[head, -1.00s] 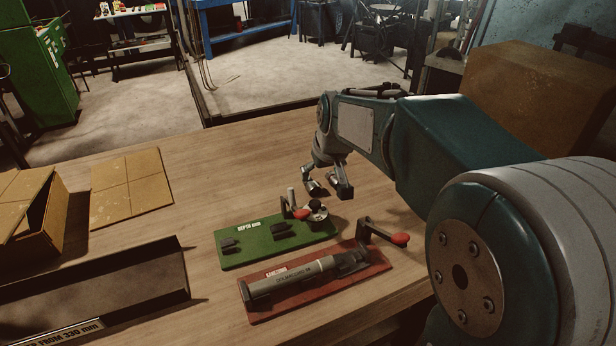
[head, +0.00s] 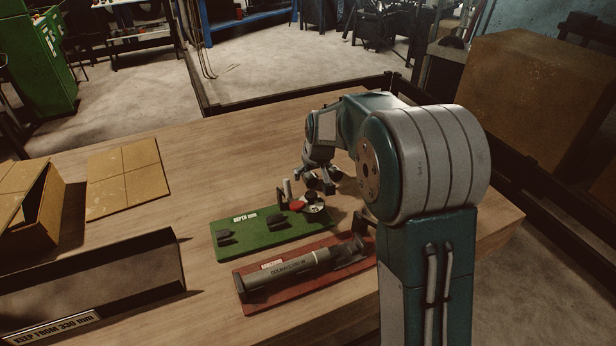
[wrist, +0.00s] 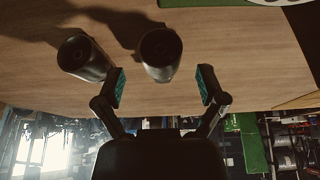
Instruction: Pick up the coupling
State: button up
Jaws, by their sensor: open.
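Two dark metal cylinders that look like couplings stand on the wooden table in the wrist view. One coupling (wrist: 161,54) is in line with the gap between my fingers, with its near end at the fingertips and space on both sides. The other dark cylinder (wrist: 83,57) is just outside the left finger, close to it. My gripper (wrist: 160,88) is open, with teal pads facing each other, and holds nothing. In the head view my gripper (head: 320,180) is low over the table behind the green board; the cylinders cannot be told apart from the fingers there.
A green board (head: 240,248) with a red-knobbed lever lies in front of my gripper. A red board (head: 250,308) holds a grey tube (head: 286,276).

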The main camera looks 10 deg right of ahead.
jog(key=shift+x, duration=1.05)
jog(key=shift+a, duration=0.1)
jog(key=shift+c, duration=0.3)
grip_shut()
jog(key=shift+r, duration=0.1)
